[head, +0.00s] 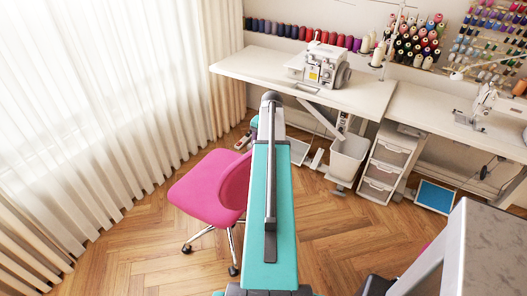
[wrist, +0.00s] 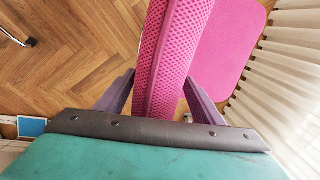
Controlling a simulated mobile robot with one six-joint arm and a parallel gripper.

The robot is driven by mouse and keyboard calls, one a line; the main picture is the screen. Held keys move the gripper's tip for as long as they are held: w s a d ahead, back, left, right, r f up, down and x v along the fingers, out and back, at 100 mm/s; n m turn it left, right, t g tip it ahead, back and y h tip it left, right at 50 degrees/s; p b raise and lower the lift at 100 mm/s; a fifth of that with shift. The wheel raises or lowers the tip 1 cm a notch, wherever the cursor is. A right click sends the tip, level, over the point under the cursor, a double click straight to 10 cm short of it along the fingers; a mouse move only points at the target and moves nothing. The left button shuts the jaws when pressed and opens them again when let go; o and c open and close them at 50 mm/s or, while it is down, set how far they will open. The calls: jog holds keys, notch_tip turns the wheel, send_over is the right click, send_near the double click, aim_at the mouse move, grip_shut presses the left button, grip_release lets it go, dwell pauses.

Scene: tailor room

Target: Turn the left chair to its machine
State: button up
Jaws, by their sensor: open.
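The left chair (head: 203,188) is pink, on a chrome wheeled base, and stands left of my arm in the head view. Its backrest (head: 236,181) is on the right side of the seat, partly hidden by my arm, and its seat points toward the curtain. The left machine (head: 320,66) is white and stands on the left table (head: 253,66), behind and right of the chair. In the wrist view my gripper (wrist: 159,78) is open, with one finger on each side of the chair's backrest (wrist: 172,50). I cannot tell whether the fingers touch it. The pink seat (wrist: 230,45) shows beyond.
White curtains (head: 90,100) line the left side. A white bin (head: 348,158) and a drawer unit (head: 383,168) stand under the tables. A second sewing machine (head: 480,107) is at the right. A grey surface (head: 490,245) fills the lower right. Wood floor (head: 130,235) is clear around the chair's left.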

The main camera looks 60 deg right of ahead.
jog(key=shift+w+f, duration=0.1)
jog(key=shift+f, duration=0.4)
jog(key=c, duration=1.5)
jog(key=shift+s+a, duration=0.1)
jog(key=shift+s, duration=0.1)
